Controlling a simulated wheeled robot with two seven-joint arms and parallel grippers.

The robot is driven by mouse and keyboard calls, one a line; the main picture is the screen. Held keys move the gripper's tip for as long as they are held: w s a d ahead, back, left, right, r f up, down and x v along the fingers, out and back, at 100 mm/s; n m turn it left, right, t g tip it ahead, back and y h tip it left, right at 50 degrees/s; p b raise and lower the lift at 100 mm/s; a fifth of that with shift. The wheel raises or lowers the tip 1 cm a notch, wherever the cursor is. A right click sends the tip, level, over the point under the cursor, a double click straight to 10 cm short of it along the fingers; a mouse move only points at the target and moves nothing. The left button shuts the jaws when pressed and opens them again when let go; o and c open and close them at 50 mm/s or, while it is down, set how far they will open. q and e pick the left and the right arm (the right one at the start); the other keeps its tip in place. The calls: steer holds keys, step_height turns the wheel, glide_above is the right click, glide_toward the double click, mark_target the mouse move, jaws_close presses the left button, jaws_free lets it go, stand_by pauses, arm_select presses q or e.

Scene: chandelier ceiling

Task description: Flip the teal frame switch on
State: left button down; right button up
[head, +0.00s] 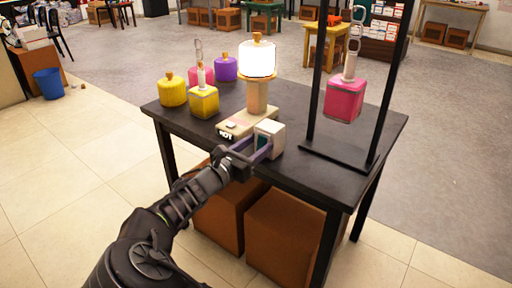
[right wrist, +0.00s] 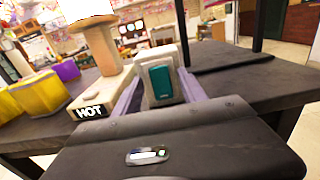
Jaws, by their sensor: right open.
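A white switch box (head: 270,138) with a teal frame switch (head: 264,142) stands near the front edge of the black table. In the right wrist view the teal rocker (right wrist: 160,82) faces me, on the pale box front (right wrist: 161,59). My right gripper (head: 253,149) is open and empty. Its two purple-grey fingers point toward the box and appear on either side of the rocker in the right wrist view (right wrist: 159,92). I cannot tell whether they touch the box. My left gripper is not in view.
Yellow (head: 204,102), pink and purple blocks stand at left. A black frame (head: 318,90) with a hanging pink block (head: 345,100) stands right. Brown boxes (head: 285,235) lie below the table.

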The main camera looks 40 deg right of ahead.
steer(key=shift+c, duration=0.3)
jaws_close()
stand_by(0.3)
steer(key=shift+f+h+b, duration=0.3)
steer(key=shift+h+b, duration=0.1)
steer(key=shift+h, duration=0.2)
steer(key=shift+f+t+h, duration=0.2)
steer(key=shift+t+h, duration=0.4)
steer(key=shift+h, duration=0.6)
steer(key=shift+o, duration=0.3)
jaws_free()
